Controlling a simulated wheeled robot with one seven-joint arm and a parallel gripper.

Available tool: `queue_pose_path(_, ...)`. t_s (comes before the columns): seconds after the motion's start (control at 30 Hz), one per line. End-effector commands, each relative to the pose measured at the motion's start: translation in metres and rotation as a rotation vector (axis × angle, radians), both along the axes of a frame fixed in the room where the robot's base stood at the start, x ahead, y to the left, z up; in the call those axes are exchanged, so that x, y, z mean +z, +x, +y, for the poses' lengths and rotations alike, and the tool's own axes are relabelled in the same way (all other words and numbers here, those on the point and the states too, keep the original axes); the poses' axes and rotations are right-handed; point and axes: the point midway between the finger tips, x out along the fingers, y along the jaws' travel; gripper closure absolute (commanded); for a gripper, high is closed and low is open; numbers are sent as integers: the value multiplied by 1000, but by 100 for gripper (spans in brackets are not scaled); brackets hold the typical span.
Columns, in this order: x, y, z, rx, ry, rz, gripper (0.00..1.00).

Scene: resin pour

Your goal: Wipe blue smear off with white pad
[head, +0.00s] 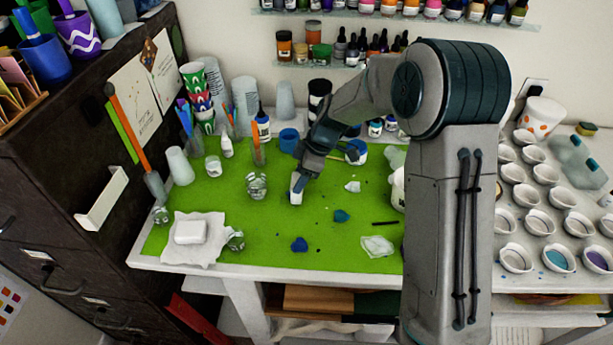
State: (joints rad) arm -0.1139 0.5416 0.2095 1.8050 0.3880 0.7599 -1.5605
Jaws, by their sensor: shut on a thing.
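My gripper (299,180) is over the middle of the green mat (220,200), pointing down. It is shut on a small white piece (296,190), which looks like the white pad; its lower end is at or just above the mat, and I cannot tell if it touches. A teal-blue patch (341,215) lies on the mat to the right of the gripper. A darker blue patch (299,244) lies nearer the front edge, below the gripper in the picture. I cannot tell which is the smear or whether either is raised.
A clear cup (257,186) stands just left of my gripper. A white block (190,232) sits on a crumpled white cloth (207,252) at the front left. A clear crumpled piece (377,246) lies front right. Cups and bottles crowd the back. The front middle is mostly clear.

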Motion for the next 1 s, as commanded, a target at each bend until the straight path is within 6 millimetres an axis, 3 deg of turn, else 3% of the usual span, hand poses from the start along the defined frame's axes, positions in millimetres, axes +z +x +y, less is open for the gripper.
queue_pose_path(0.47, -4, 4, 33, -17, 1, 1, 100)
queue_pose_path(1.0, -4, -2, -2, 9, -1, 1, 100)
